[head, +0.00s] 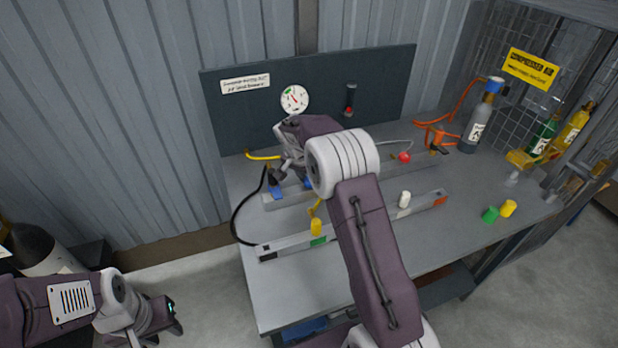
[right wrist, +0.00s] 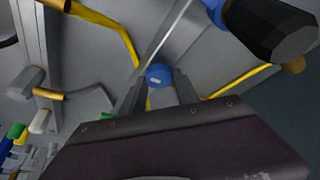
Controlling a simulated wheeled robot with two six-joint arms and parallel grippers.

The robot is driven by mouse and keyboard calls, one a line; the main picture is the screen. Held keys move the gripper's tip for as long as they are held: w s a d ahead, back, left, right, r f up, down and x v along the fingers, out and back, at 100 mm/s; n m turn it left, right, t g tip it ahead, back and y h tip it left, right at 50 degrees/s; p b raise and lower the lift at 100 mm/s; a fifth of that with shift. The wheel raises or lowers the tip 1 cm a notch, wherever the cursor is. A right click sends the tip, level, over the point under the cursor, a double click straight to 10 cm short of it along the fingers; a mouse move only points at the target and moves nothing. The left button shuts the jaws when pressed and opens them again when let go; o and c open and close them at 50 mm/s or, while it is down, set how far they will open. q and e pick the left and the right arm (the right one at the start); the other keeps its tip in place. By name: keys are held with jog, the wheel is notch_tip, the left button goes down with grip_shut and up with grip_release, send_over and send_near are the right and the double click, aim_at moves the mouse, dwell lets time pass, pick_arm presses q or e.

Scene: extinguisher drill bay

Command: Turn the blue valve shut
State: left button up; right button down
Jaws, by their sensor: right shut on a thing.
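A round blue knob (right wrist: 160,74) with a small pale mark, which I take for the blue valve, shows in the right wrist view. It sits between the two finger tips of my right gripper (right wrist: 160,92), which is shut on it. In the head view my right gripper (head: 279,176) is over the left part of the bench, and a blue part (head: 277,191) shows just below it. My forearm hides some of this area. My left gripper (head: 168,316) is low at the left, away from the bench; its jaws are unclear.
A gauge (head: 294,99) stands before the dark back panel (head: 235,115). A black hose (head: 236,223) bends at the bench's left. A rail with a yellow handle (head: 316,227) lies in front. Green and yellow caps (head: 508,208) and bottles (head: 479,125) stand at the right.

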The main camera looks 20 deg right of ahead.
jog(key=c, duration=0.9)
grip_release()
jog(key=v, duration=0.9)
jog(key=shift+p, duration=0.3)
